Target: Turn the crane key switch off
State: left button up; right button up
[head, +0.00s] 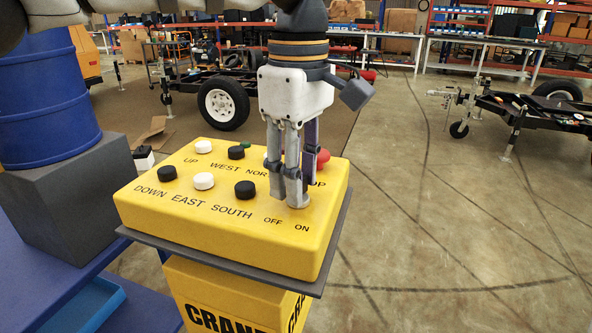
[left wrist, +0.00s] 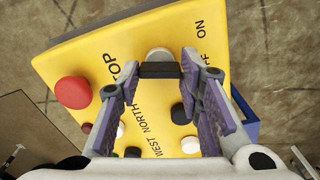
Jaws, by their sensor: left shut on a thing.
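The yellow crane control box (head: 230,235) has a key switch at its right front corner, behind the printed words OFF and ON. My left gripper (head: 289,190) points down onto this switch from above and hides most of it in the head view. In the left wrist view the switch's round grey base (left wrist: 160,54) shows just beyond the fingertips. A black key bar (left wrist: 160,70) lies across between the fingertips of my left gripper (left wrist: 161,72), which is shut on it. I cannot tell whether the key points to OFF or ON. My right gripper is not in view.
A red STOP button (head: 322,157) stands close behind the gripper. Several black and white buttons, such as the black SOUTH button (head: 245,189), cover the rest of the panel. A blue barrel (head: 48,100) on a grey block stands at left.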

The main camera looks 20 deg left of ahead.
pick_arm(q)
jog(key=n, duration=0.4)
jog(key=shift+n, duration=2.5)
jog(key=o, duration=1.2)
jog(key=shift+c, duration=0.2)
jog(key=shift+r, duration=0.1)
notch_tip(320, 180, up, 12)
